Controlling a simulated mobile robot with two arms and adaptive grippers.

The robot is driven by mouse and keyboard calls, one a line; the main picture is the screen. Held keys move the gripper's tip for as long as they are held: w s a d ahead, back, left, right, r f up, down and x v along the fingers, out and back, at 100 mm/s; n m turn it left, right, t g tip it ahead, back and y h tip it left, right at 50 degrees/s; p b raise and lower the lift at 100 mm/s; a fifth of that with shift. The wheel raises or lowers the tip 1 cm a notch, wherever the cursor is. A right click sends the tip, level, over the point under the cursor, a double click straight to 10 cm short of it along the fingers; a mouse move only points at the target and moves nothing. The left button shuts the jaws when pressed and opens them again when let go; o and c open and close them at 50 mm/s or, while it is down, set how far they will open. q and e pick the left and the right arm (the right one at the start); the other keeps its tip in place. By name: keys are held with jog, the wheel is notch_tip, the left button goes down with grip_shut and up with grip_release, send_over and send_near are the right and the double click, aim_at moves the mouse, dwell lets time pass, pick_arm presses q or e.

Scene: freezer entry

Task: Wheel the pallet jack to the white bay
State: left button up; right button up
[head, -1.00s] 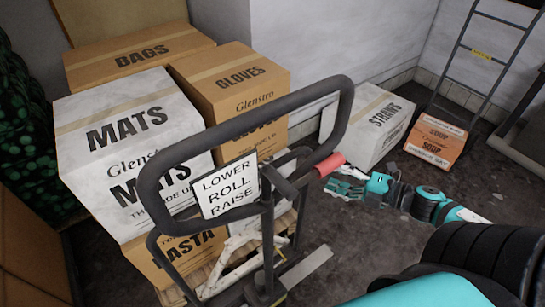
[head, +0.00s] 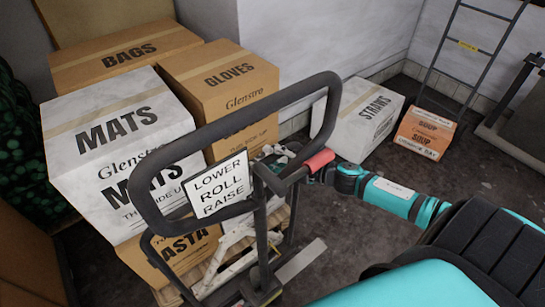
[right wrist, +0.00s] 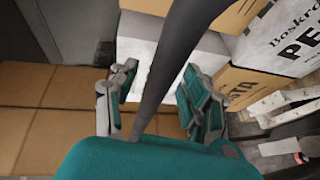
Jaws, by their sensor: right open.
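My left gripper is out of view. I cannot make out a white bay.
The load includes MATS (head: 120,130), BAGS (head: 125,57) and GLOVES (head: 228,75) boxes. A STRAWS box (head: 368,120), a SOUP box (head: 426,134) and a grey ladder (head: 478,50) stand by the back wall. Dark floor (head: 395,180) is clear right of the jack.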

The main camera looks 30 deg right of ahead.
jog(key=shift+w, duration=0.1)
jog(key=shift+c, duration=0.2)
grip_shut()
